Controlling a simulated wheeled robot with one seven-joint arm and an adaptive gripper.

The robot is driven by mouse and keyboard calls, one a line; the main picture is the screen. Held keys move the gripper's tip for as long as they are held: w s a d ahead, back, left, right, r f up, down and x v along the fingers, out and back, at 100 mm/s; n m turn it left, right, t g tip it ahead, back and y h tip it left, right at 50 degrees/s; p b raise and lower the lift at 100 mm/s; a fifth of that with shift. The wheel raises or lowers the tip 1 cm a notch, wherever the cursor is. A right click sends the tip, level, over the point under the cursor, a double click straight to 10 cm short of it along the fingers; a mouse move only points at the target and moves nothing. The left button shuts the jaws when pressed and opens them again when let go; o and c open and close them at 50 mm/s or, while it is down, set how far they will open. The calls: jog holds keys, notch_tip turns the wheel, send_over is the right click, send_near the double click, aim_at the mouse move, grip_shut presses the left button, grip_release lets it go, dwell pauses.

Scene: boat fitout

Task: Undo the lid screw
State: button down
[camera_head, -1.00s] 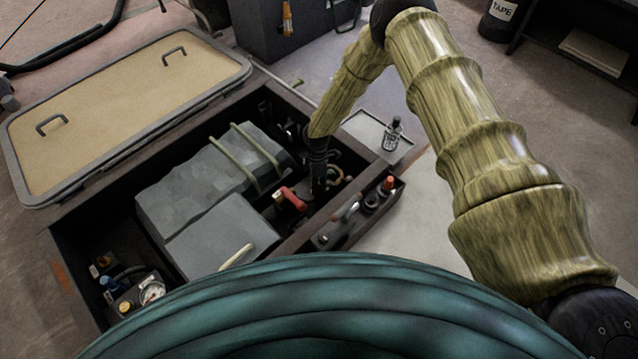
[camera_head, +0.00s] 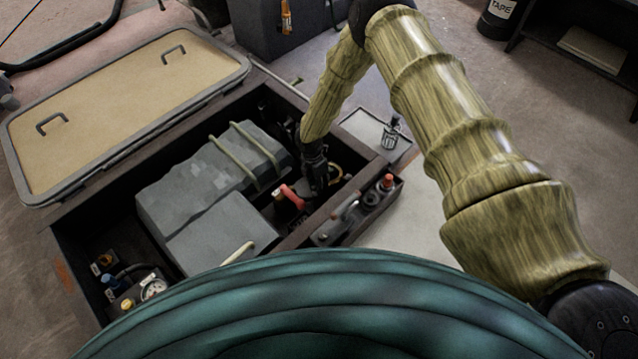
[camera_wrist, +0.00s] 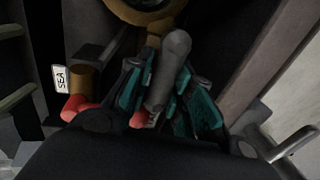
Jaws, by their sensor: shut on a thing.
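My gripper (camera_head: 316,182) is down inside the open locker, at its right end. In the wrist view my gripper (camera_wrist: 165,100) has its teal-padded fingers closed around a grey rounded bar (camera_wrist: 172,60), which seems to be the lid screw's handle. The bar slants between the fingers, and its lower end is hidden. A red tip shows below it. A brass ring (camera_wrist: 145,8) lies just beyond the bar; it also shows in the head view (camera_head: 337,173). The screw's thread and seat are hidden.
A red-handled valve (camera_head: 291,196) stands close left of my gripper; a SEA label (camera_wrist: 60,79) is nearby. The grey strapped box (camera_head: 195,178) fills the locker's middle. Dark locker walls (camera_head: 365,175) hem the gripper. A tray (camera_head: 362,128) sits beyond the right wall.

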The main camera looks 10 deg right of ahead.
jog(key=shift+w+d, duration=0.2)
jog(key=c, duration=1.3)
grip_release()
jog(key=shift+c, duration=0.2)
jog(key=shift+o, duration=0.2)
jog(key=shift+s+a, duration=0.1)
notch_tip(320, 180, up, 12)
jog(key=w+a, duration=0.1)
jog(key=w, duration=0.1)
jog(key=shift+a, duration=0.2)
jog(key=shift+f, duration=0.1)
